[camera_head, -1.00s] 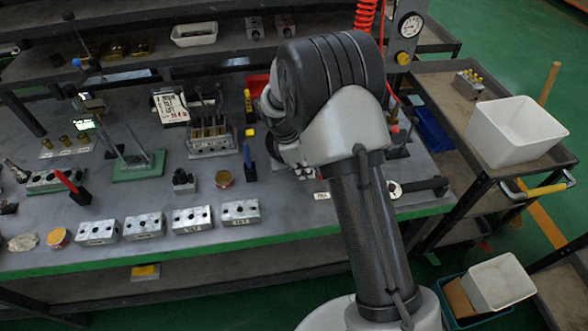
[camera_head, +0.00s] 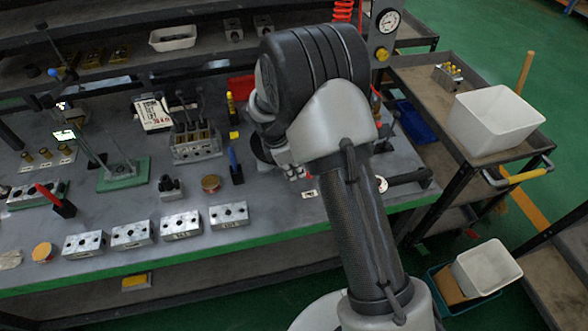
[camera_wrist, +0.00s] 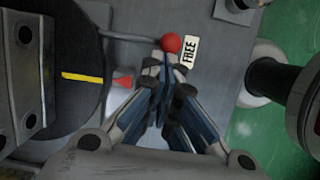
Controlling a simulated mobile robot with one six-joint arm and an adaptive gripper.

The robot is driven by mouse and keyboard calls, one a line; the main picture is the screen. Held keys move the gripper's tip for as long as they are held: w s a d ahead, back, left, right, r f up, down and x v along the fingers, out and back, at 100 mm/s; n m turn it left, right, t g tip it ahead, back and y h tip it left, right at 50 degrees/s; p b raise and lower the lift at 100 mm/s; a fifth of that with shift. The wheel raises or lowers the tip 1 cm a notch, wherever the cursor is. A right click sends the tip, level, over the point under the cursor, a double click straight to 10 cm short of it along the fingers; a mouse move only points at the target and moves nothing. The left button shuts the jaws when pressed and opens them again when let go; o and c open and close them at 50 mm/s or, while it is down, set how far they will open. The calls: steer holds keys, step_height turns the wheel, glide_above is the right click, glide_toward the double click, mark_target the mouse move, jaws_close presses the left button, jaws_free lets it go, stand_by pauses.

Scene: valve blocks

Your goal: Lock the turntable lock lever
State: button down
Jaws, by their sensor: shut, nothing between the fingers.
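The lock lever is a thin grey rod ending in a red ball knob (camera_wrist: 171,42) in the wrist view. The knob is beside a white label reading FREE (camera_wrist: 188,51). The turntable (camera_wrist: 55,80) is a dark disc at the left with a yellow line on it; a red triangle mark (camera_wrist: 122,81) points at its edge. My gripper (camera_wrist: 166,62) is shut and empty, its fingertips right at the knob in the picture; I cannot tell whether they touch it. In the head view my arm hides the turntable and lever mostly; the FREE label (camera_head: 310,193) shows beside my gripper.
A metal block (camera_wrist: 22,70) stands on the turntable. In the head view, several valve blocks (camera_head: 181,226) line the bench front, and a blue-handled item (camera_head: 235,165) stands left of my gripper.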

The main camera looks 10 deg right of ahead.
steer(key=shift+s+d, duration=0.1)
steer(key=shift+d+n+p, duration=0.2)
steer(key=shift+n+p, duration=0.1)
steer(key=shift+n, duration=0.3)
steer(key=shift+s+d+r+p, duration=0.1)
steer(key=shift+s+d+p, duration=0.2)
steer(key=shift+d+p, duration=0.45)
steer(key=d+n+t+p, duration=0.1)
steer(key=d+n+p, duration=0.1)
steer(key=shift+s+d+n, duration=0.1)
steer(key=shift+n, duration=0.3)
steer(key=shift+d+n+t+p, duration=0.4)
steer(key=shift+d+n+p, duration=0.6)
steer(key=shift+n, duration=0.2)
steer(key=shift+w+d+n+t+y+p, duration=0.3)
steer(key=shift+w+d+n+y+p, duration=0.15)
steer(key=shift+d+n+p, duration=0.55)
steer(key=shift+w+a, duration=0.1)
steer(key=shift+a, duration=0.15)
